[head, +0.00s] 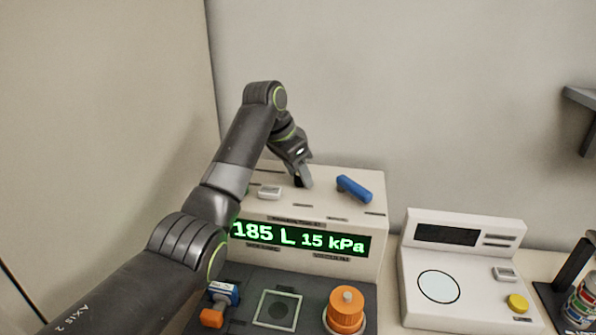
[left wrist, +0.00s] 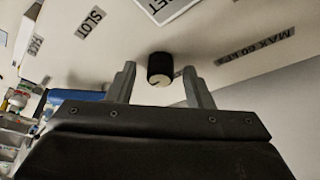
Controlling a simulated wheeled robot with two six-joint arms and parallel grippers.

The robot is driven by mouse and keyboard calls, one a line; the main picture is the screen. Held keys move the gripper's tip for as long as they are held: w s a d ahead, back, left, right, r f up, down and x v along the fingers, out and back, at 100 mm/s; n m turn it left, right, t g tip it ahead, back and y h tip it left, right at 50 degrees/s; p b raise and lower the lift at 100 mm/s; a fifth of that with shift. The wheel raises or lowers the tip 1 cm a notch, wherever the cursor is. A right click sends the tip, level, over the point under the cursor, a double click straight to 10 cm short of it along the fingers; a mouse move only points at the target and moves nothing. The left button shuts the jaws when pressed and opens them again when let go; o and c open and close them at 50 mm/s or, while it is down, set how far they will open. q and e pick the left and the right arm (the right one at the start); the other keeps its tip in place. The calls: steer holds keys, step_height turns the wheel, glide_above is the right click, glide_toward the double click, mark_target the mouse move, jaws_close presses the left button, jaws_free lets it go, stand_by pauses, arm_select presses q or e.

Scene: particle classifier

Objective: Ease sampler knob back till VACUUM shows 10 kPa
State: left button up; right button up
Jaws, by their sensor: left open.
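The sampler (head: 371,229) is a white box whose green display (head: 301,238) reads 185 L and 15 kPa. A small black knob (left wrist: 160,67) with a pale pointer mark shows in the left wrist view, on a white panel with labels. My left gripper (left wrist: 162,86) is open, with one finger on each side of the knob and visible gaps to both. In the head view my left gripper (head: 303,182) is low over the sampler's top, left of a blue handle (head: 354,188), and mostly hides the knob. My right gripper is not in view.
A white rocker switch (head: 270,192) sits left of the gripper. Below the display are an orange cap (head: 346,309), a square filter frame (head: 278,310) and a blue-orange part (head: 219,301). A white instrument (head: 464,274) with a yellow button stands to the right.

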arm_select(q)
steer(key=shift+c, duration=0.5)
steer(key=c, duration=0.9)
steer(key=shift+r+n+t+p, duration=0.2)
steer(key=shift+n+t+p, duration=0.1)
steer(key=shift+n+p, duration=0.45)
steer(key=n+y+p, duration=0.1)
steer(key=n+p, duration=0.2)
steer(key=p, duration=0.1)
steer(key=n+t+y+p, duration=0.1)
steer(key=n+p, duration=0.2)
steer(key=p, duration=0.2)
steer(key=shift+s+d+r, duration=0.15)
steer(key=shift+d, duration=0.05)
steer(key=shift+f+n+t+y+p, duration=0.15)
steer(key=shift+n+y+p, duration=0.15)
steer(key=shift+n+p, duration=0.45)
steer(key=shift+f+n+t+y+p, duration=0.15)
steer(key=shift+n+y+p, duration=0.15)
steer(key=shift+n+p, duration=0.4)
steer(key=o, duration=1)
